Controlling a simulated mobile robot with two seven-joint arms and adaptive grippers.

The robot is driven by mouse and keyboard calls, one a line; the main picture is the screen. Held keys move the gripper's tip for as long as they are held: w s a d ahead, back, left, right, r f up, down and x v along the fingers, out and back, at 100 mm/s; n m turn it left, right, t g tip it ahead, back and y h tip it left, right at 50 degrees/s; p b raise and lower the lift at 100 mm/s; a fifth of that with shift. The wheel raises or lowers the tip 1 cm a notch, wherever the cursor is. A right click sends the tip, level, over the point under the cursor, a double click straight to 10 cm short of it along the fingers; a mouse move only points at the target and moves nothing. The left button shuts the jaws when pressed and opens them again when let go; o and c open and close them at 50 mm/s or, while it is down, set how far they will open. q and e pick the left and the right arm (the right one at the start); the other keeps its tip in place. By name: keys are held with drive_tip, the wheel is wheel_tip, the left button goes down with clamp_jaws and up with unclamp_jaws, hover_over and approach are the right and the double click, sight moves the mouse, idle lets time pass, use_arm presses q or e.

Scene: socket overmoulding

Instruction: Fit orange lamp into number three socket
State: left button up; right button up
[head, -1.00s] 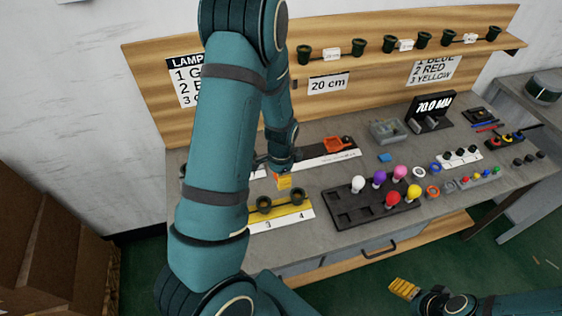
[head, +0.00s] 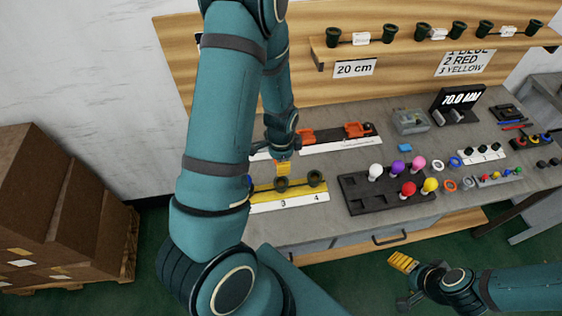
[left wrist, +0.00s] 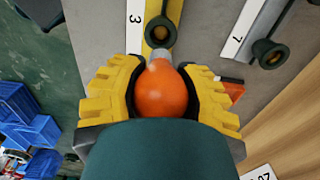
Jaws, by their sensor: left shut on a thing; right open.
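My left gripper (left wrist: 160,95) is shut on the orange lamp (left wrist: 163,90), with a yellow finger on each side of the bulb. The lamp's grey base points toward the number three socket (left wrist: 161,32), a dark cup on the yellow strip (left wrist: 182,8). The base is at or just short of the socket's near rim; contact cannot be told. In the head view the left gripper (head: 283,168) is just behind the number three socket (head: 281,184), and the lamp is hidden. My right gripper (head: 403,262) is open and empty in front of the bench, at lower right.
A socket marked 4 (head: 315,177) stands right of number three. A black tray (head: 362,207) holds white, purple, pink, red and yellow lamps. Cardboard boxes (head: 40,200) stand at left.

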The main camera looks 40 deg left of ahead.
use_arm(q)
drive_tip(key=shift+f+b, duration=2.15)
drive_tip(key=shift+f, duration=0.5)
drive_tip(key=shift+f+b, duration=1.2)
drive_tip(key=shift+f, duration=0.05)
drive_tip(key=o, duration=1.2)
drive_tip(key=shift+c, duration=0.2)
wheel_tip(320, 180, up, 11)
drive_tip(key=shift+w, duration=0.1)
drive_tip(key=shift+r, duration=0.55)
